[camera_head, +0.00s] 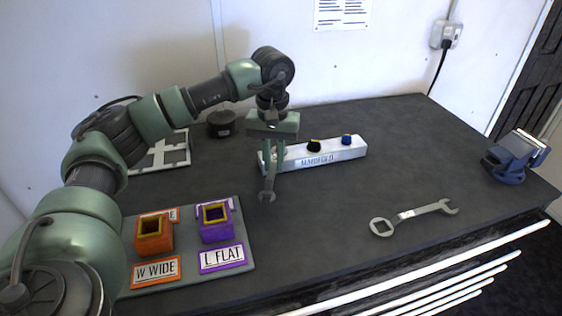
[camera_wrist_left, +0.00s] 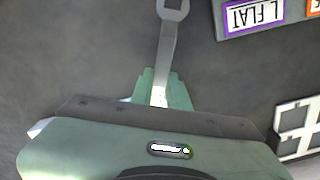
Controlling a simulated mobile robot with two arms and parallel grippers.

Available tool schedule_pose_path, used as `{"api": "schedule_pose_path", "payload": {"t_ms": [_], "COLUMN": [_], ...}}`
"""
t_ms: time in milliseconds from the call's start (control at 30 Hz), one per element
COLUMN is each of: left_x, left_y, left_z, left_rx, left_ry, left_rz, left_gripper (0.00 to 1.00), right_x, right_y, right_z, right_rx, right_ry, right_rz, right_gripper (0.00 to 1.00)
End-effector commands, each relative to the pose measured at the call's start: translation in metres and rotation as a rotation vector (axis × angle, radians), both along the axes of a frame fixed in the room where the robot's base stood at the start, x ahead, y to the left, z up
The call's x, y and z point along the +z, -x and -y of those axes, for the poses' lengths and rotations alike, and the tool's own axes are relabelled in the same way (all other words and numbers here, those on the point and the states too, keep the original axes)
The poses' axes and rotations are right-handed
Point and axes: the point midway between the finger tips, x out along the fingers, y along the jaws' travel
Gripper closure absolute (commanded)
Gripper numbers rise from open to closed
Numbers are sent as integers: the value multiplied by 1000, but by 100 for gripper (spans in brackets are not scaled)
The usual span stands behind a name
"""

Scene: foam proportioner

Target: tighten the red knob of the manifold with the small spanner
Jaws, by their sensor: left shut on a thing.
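My left gripper (camera_head: 272,153) is shut on the small spanner (camera_head: 268,188), which hangs down from the fingers with its lower end clear of them. In the left wrist view the spanner (camera_wrist_left: 165,55) sticks out from between the green fingers (camera_wrist_left: 160,92). The white manifold (camera_head: 335,153) lies behind and to the right of the gripper. Its black knob with a yellow base (camera_head: 314,146) and its blue knob (camera_head: 347,139) show. I see no red knob; the gripper covers the manifold's left end. My right gripper is not in view.
A larger spanner (camera_head: 413,216) lies at the front right. A grey board (camera_head: 241,225) holds an orange W WIDE holder (camera_head: 153,236) and a purple L FLAT holder (camera_head: 215,227). A blue vise (camera_head: 512,157) stands at the right edge. The front centre is clear.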

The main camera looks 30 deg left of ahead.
Motion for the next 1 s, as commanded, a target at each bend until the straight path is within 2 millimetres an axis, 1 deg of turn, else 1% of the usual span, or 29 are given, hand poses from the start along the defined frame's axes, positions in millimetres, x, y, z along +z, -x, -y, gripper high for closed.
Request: {"api": "schedule_pose_path", "payload": {"t_ms": [467,733,1000], "left_x": [1,2,2], "left_y": [6,5,6], "left_z": [-29,-45,-39], "left_rx": [-348,-543,-499], "left_ry": [-1,-2,-1], "left_rz": [5,4,5], "left_gripper": [100,100,100], "right_x": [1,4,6], "right_y": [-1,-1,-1], "right_z": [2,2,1], "right_rx": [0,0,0], "right_ry": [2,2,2], "right_rz": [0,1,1], "right_gripper": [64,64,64]}}
